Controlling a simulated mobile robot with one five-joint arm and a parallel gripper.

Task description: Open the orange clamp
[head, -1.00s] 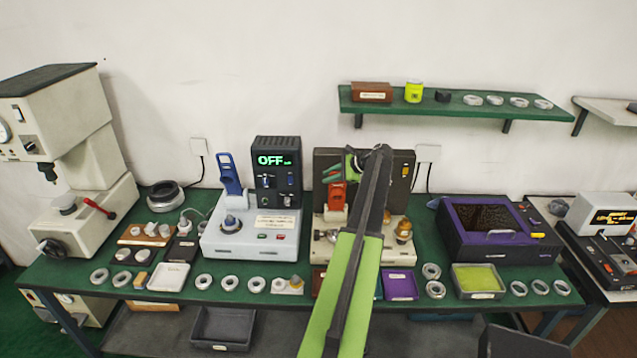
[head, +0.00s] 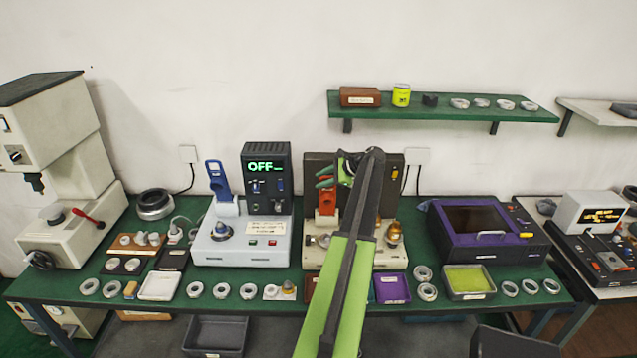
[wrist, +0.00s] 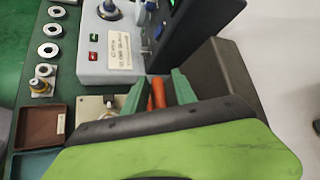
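The orange clamp (head: 326,202) stands upright on the beige-based machine with a dark back panel, right of the blue clamp's machine. My gripper (head: 335,177) has green fingers and is at the upper part of the orange clamp, in front of the dark panel. In the wrist view the orange clamp's handle (wrist: 158,93) shows between my two spread fingers (wrist: 158,91), with gaps visible beside it. The gripper is open. My arm hides part of the machine's right side, and the gripper body hides the clamp's lower part in the wrist view.
A white machine (head: 240,247) with a blue clamp (head: 219,180) and an OFF display stands close on the left. A brass-coloured part (head: 394,233) is right of my arm. A purple-framed box (head: 483,253) is farther right. A green shelf (head: 440,112) hangs above.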

